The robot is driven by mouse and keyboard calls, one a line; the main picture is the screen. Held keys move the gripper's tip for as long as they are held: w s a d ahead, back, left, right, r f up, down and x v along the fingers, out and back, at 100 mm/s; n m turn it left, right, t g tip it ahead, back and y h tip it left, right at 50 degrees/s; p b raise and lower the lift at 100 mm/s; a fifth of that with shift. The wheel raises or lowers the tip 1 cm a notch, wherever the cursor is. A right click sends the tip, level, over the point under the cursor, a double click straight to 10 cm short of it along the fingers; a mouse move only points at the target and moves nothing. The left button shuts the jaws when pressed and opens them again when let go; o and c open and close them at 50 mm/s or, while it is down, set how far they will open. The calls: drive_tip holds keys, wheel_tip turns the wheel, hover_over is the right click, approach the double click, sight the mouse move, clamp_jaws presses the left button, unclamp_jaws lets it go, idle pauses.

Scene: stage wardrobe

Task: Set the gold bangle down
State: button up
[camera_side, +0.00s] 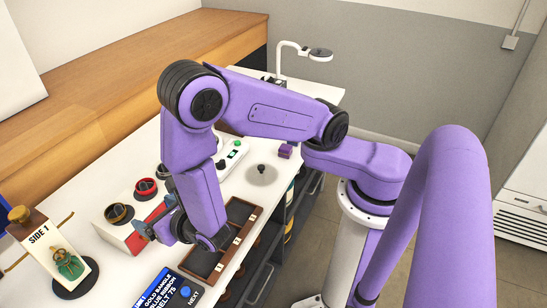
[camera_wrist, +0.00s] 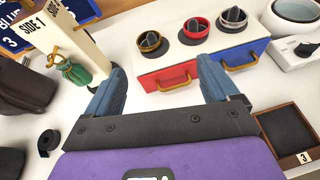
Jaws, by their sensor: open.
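The gold bangle (camera_wrist: 150,42) sits around a dark post at the left end of the white-topped drawer box (camera_wrist: 174,62). In the side view the bangle (camera_side: 119,212) rests on the same box, left of my gripper. My gripper (camera_wrist: 160,75) is open, its blue fingers wide apart with nothing between them. In the side view my gripper (camera_side: 146,230) is low beside the box, partly hidden by my arm. The bangle is beyond the fingertips and apart from them.
A "SIDE 1" stand (camera_wrist: 65,33) with a green pouch (camera_wrist: 80,73) stands left. A dark tray (camera_wrist: 287,133) marked 3 lies right. White table shows between.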

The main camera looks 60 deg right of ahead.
drive_tip(key=s+d+r+m+g+h, duration=0.55)
drive_tip(key=d+r+m, duration=0.45)
drive_tip(key=d, duration=0.4)
drive_tip(key=s+d+r+m+g+y, duration=0.1)
drive_tip(key=s+d+m+g+y, duration=0.1)
drive_tip(key=s+m, duration=0.4)
drive_tip(key=s+d+g, duration=0.1)
drive_tip(key=s+g, duration=0.1)
drive_tip(key=s, duration=0.1)
drive_tip(key=shift+d+r+m, duration=0.15)
drive_tip(key=shift+d+m, duration=0.1)
drive_tip(key=shift+m, duration=0.15)
drive_tip(key=shift+o, duration=0.4)
drive_tip(key=s+r+m+g+y, duration=0.3)
drive_tip(key=s+m+y, duration=0.1)
drive_tip(key=s, duration=0.7)
drive_tip(key=shift+s+a+m+g+y, duration=0.25)
drive_tip(key=shift+a+m+g+y, duration=0.1)
drive_tip(key=shift+y, duration=0.5)
